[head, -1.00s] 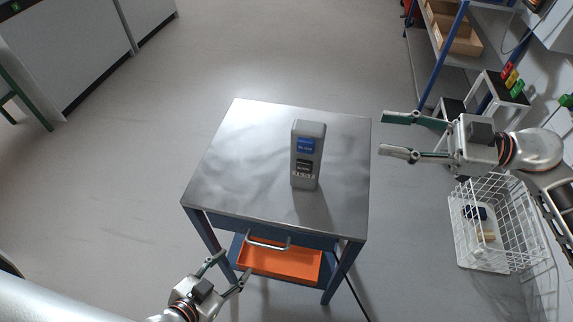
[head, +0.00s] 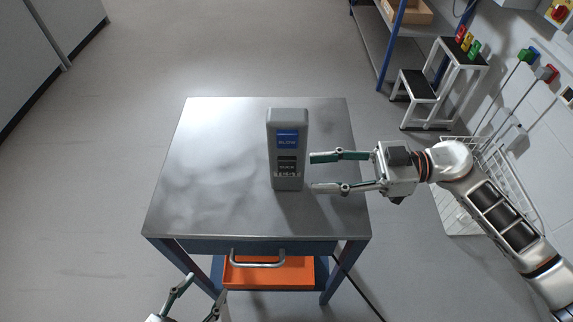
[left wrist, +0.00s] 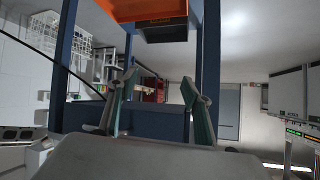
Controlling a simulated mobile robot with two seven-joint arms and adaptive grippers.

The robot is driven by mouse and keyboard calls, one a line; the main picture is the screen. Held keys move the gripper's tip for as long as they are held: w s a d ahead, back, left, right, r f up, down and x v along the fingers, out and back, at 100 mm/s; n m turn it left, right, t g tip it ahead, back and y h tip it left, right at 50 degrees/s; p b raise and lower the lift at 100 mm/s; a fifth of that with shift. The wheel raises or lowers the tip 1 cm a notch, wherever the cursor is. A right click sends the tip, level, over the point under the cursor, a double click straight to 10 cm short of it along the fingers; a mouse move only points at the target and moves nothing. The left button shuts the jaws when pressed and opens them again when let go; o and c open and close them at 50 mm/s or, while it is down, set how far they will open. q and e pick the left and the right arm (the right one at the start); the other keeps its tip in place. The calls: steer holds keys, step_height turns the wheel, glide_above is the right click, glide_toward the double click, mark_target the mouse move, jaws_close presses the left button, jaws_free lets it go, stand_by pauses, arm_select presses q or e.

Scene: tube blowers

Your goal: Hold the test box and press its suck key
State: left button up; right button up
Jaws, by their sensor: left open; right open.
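The grey test box (head: 287,118) stands upright on the metal table (head: 205,200). Its front has a blue key (head: 287,139) reading blow and, below it, a black suck key (head: 287,163). My right gripper (head: 312,173) is open just right of the box, fingers pointing left at it, at about the height of the suck key in the picture. I cannot tell whether a fingertip touches the box. My left gripper (head: 200,292) is open and empty, low in front of the table's left side. In the left wrist view its fingers (left wrist: 157,88) are spread with nothing between them.
Below the tabletop are a drawer handle (head: 262,262) and an orange tray (head: 270,275). A white wire basket (head: 455,205) stands on the floor at right, partly behind my right arm. A step stool (head: 420,85) and a shelf (head: 380,45) are behind. The tabletop left of the box is clear.

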mark_target(293, 174)
steer(key=shift+a+f, duration=0.2)
steer(key=shift+a, duration=1.05)
steer(key=shift+a+r+p, duration=0.15)
steer(key=shift+a+p, duration=0.1)
steer(key=shift+a, duration=0.25)
steer(key=shift+a+r+p, duration=0.15)
steer(key=shift+a+p, duration=0.1)
steer(key=shift+a, duration=0.25)
steer(key=shift+a+f+p, duration=0.3)
steer(key=shift+a, duration=0.55)
steer(key=shift+a+f, duration=0.1)
arm_select(q)
steer(key=shift+s+a+f+y, duration=0.15)
steer(key=shift+s+a+f, duration=0.05)
steer(key=shift+a, duration=0.2)
steer(key=shift+s+a+f+y, duration=0.15)
steer(key=shift+s+a, duration=0.05)
steer(key=shift+a, duration=0.15)
steer(key=shift+w, duration=0.1)
steer(key=shift+w+d+r, duration=0.1)
steer(key=shift+r, duration=0.05)
arm_select(e)
steer(key=c, duration=1.1)
arm_select(q)
jaws_close()
